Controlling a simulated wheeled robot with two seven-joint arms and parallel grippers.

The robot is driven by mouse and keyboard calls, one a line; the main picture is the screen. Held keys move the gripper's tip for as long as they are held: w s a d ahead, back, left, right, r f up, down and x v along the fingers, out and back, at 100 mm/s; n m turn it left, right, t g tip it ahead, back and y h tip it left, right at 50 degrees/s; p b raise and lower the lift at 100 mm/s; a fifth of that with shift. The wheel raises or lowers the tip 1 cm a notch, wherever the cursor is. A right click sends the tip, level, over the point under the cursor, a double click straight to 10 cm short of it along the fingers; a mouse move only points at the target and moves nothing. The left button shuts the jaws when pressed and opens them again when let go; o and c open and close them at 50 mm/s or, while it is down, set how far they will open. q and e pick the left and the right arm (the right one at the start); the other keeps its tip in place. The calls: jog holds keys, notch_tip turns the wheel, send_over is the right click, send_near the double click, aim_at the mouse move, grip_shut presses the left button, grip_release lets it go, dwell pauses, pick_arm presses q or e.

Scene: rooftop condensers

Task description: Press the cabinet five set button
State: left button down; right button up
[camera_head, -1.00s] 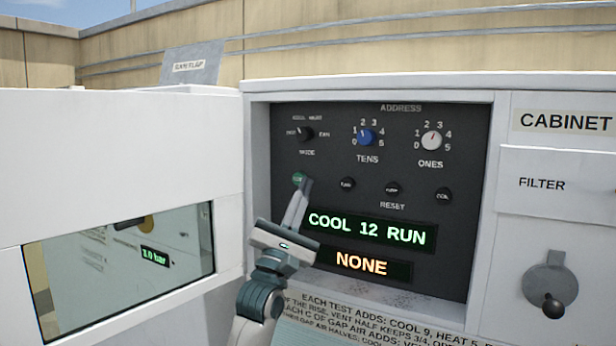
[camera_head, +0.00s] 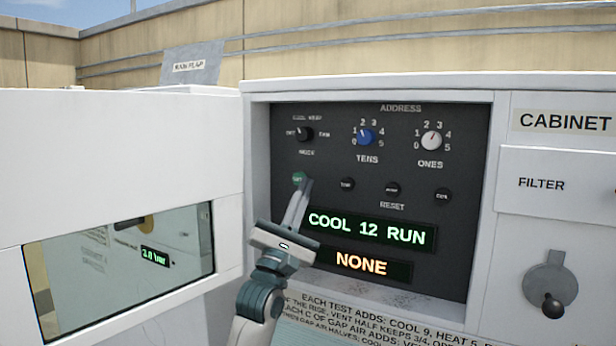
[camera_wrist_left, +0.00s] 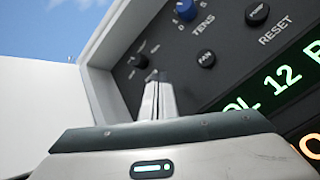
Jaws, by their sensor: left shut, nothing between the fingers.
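The green set button (camera_head: 299,178) is at the left of the lower row on the dark control panel (camera_head: 400,285). My left gripper (camera_head: 307,183) is shut and empty, its fingertips pointing up at the panel just right of the green button. I cannot tell whether they touch it. In the left wrist view the shut fingers (camera_wrist_left: 153,78) reach toward the panel and hide what lies behind them. The upper display (camera_head: 367,228) reads COOL 12 RUN and the lower display (camera_head: 361,263) reads NONE. My right gripper is not in view.
Above are the mode knob (camera_head: 305,133), blue tens dial (camera_head: 366,137) and white ones dial (camera_head: 432,140). A white door with a window (camera_head: 125,270) stands at left. A filter panel (camera_head: 555,180) is at right.

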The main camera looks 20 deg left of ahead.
aim_at(297, 173)
pick_arm(q)
jog(key=shift+w+a, duration=0.1)
jog(key=shift+a, duration=0.1)
jog(key=shift+w+a+f+b, duration=0.1)
jog(key=shift+w+a+b, duration=0.1)
jog(key=shift+w+a, duration=0.35)
jog(key=shift+w+a+r+b, duration=0.1)
jog(key=shift+w+a+b, duration=0.15)
jog(key=shift+a, duration=0.6)
jog(key=shift+w+a+f+b, duration=0.15)
jog(key=shift+w+a, duration=0.25)
jog(key=shift+a, duration=0.3)
jog(key=shift+w, duration=0.4)
jog(key=shift+s, duration=0.1)
dwell(0.5)
jog(key=shift+s+a, duration=0.15)
jog(key=shift+s, duration=0.7)
jog(key=shift+s+p, duration=0.1)
jog(key=shift+p, duration=0.25)
